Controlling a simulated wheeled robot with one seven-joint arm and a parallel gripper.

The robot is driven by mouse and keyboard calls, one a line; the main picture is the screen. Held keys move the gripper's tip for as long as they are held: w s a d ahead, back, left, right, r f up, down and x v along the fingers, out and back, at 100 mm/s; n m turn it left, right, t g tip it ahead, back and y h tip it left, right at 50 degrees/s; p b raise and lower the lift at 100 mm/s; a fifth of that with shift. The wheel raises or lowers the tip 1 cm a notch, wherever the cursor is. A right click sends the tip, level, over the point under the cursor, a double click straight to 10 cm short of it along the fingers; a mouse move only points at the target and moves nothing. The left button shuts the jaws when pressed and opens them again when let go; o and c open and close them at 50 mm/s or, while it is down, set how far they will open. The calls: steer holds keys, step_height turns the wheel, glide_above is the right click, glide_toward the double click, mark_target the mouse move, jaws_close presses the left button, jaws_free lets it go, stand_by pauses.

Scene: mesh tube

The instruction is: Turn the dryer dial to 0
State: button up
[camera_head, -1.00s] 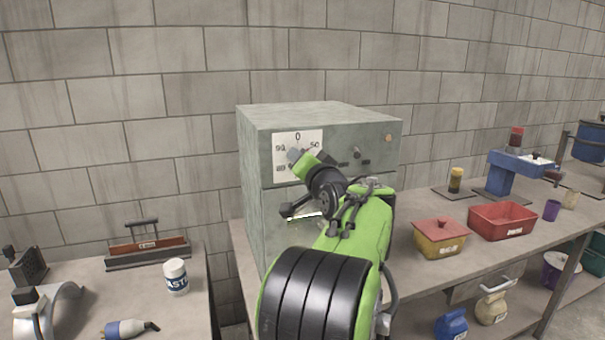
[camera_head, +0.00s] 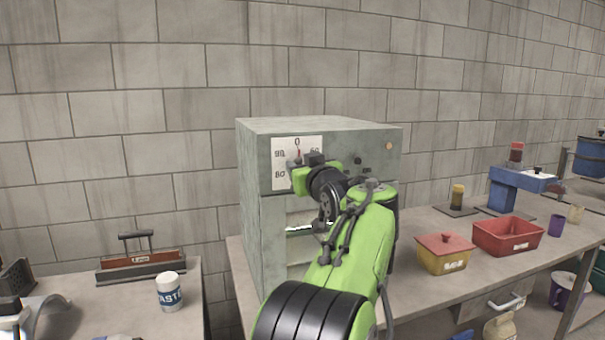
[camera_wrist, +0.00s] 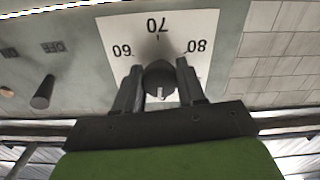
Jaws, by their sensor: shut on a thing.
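The dryer (camera_head: 262,215) is a grey metal box on the bench. Its white dial plate (camera_head: 284,179) has numbers, with 0 at the top. A small red mark shows just under the 0 in the head view. The dark round dial (camera_wrist: 160,76) sits between my two fingers in the wrist view, with a small pale mark on its near side. The numbers 60, 70 and 80 show beyond it. My gripper (camera_head: 305,161) is at the plate, shut on the dial. In the head view my gripper and arm hide most of the dial and the plate's lower right.
Another dark knob (camera_wrist: 43,92) sticks out of the panel beside the plate. A yellow pot with a red lid (camera_head: 443,254) and a red bin (camera_head: 507,235) stand on the bench at right.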

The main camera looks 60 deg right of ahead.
steer(key=shift+f+n, duration=0.35)
steer(key=shift+n, duration=0.15)
steer(key=o, duration=1.1)
steer(key=shift+r, duration=0.2)
steer(key=shift+c, duration=0.2)
steer(key=shift+s, duration=0.1)
steer(key=v, duration=1.5)
steer(key=shift+s+a+b, duration=0.2)
steer(key=shift+a+b, duration=0.05)
steer(key=shift+b, duration=0.1)
steer(key=shift+r, duration=0.1)
